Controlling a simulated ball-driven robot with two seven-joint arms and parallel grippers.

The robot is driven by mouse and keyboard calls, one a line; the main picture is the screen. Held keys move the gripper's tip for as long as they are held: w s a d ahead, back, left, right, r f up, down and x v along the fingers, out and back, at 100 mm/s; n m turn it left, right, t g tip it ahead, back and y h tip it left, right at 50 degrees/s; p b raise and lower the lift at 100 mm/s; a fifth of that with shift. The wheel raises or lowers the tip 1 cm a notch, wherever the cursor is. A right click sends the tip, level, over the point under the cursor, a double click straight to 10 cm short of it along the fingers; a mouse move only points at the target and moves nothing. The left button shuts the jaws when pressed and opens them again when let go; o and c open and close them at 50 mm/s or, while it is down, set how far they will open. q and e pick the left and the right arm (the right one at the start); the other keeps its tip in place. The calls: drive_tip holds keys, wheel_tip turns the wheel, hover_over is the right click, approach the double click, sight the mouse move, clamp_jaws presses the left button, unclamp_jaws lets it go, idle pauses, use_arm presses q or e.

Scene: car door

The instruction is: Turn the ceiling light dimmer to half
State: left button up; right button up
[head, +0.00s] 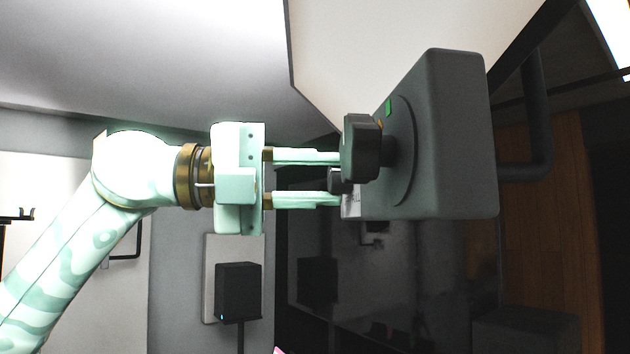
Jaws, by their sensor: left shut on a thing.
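A dark grey box (455,150) with a round raised plate on its left face carries a black dimmer knob (360,147) that sticks out to the left. A small green mark (388,107) and an orange mark show on the face above the knob. A pale label shows at the lower edge of the face. My left gripper (332,179) comes in from the left, its two pale fingers one above the other. It is shut on the knob's small dark lower part, which shows between the fingertips. The knob's setting cannot be read from here. My right gripper is not in view.
A black wall box (238,291) on a pale plate is below my left gripper. A dark glossy panel (400,290) fills the lower middle. A dark pipe (535,120) and a wooden panel (545,240) are to the right. Free room lies above the gripper.

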use_arm(q)
drive_tip(key=shift+n, duration=2)
drive_tip(key=o, duration=1)
drive_tip(key=shift+w, duration=0.1)
drive_tip(key=shift+a+b, duration=0.45)
drive_tip(key=shift+a, duration=0.1)
drive_tip(key=a, duration=0.5)
drive_tip(key=s+a+b, duration=0.1)
drive_tip(key=a, duration=0.4)
drive_tip(key=s+a+b, duration=0.1)
drive_tip(key=a, duration=0.4)
drive_tip(key=shift+a, duration=0.15)
